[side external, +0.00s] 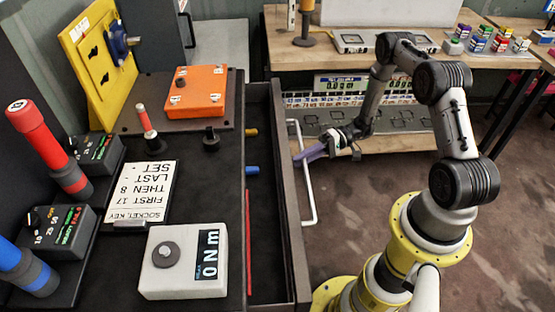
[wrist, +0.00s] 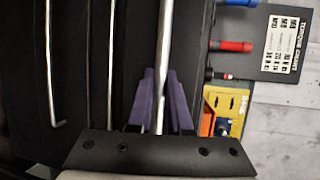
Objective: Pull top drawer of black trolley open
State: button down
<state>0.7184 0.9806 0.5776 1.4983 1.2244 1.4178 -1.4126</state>
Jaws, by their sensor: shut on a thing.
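The black trolley (side external: 210,215) stands at the left in the side view, with its top drawer (side external: 296,235) pulled partly out to the right. A gap shows the drawer's inside. The drawer's white bar handle (side external: 309,205) runs along its front. My gripper (side external: 300,158) reaches in from the right, its purple fingers shut on the far part of this handle. In the wrist view the purple fingers close on either side of the silver handle bar (wrist: 165,45). The exact contact at the fingertips is partly hidden.
A torque meter (side external: 185,262), an instruction card (side external: 143,192) and an orange box (side external: 196,91) sit on the trolley top. Blue (side external: 252,170) and red (side external: 248,230) items lie in the drawer. Other drawer handles (wrist: 112,65) show in the wrist view. The floor (side external: 350,215) right of the drawer is clear.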

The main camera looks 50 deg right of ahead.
jog(key=s+d, duration=1.1)
jog(key=shift+d, duration=0.15)
jog(key=c, duration=0.8)
grip_release()
jog(key=shift+c, duration=0.2)
